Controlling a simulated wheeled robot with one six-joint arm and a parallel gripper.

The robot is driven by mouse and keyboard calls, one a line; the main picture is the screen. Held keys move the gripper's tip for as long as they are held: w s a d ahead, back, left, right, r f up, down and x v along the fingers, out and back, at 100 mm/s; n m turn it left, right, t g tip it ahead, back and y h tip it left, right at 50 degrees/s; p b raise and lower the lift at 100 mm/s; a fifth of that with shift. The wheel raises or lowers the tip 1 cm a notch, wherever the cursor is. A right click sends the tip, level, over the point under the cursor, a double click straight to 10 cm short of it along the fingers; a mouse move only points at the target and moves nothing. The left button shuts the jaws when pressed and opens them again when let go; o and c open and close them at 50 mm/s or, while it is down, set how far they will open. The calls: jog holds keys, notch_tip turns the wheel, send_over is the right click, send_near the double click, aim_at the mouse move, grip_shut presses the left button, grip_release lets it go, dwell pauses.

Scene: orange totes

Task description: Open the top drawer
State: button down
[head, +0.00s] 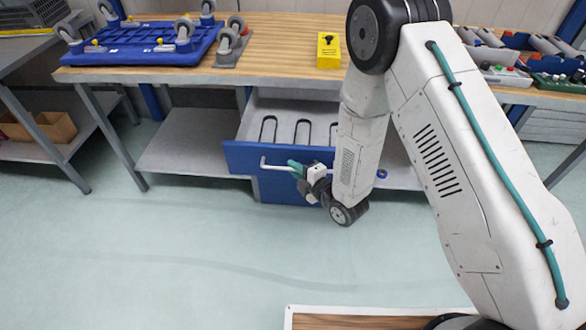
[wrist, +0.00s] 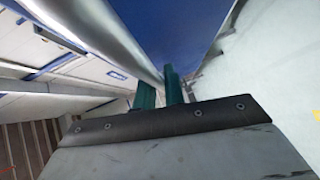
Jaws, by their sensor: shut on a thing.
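The top drawer (head: 235,158) has a blue front and a pale grey inside. In the head view it is pulled out from under the wooden workbench, and several dark U-shaped pieces show inside it. Its light metal bar handle (head: 275,167) runs across the blue front. My gripper (head: 296,166) has green fingers and is shut on the handle. In the wrist view the green fingers (wrist: 158,92) meet the silver handle (wrist: 120,40) beside the blue drawer front (wrist: 190,30). My arm hides the drawer's right part.
A blue lower front (head: 283,191) sits below the drawer. The workbench (head: 275,50) holds an upturned blue dolly (head: 145,45), a yellow box (head: 328,50) and bins (head: 500,75) at the right. The pale green floor (head: 180,250) in front is clear.

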jog(key=c, duration=1.5)
grip_release()
jog(key=shift+w+d, duration=0.15)
jog(key=shift+d, duration=0.3)
jog(key=shift+a, duration=0.2)
jog(key=v, duration=0.8)
jog(key=shift+a, duration=0.1)
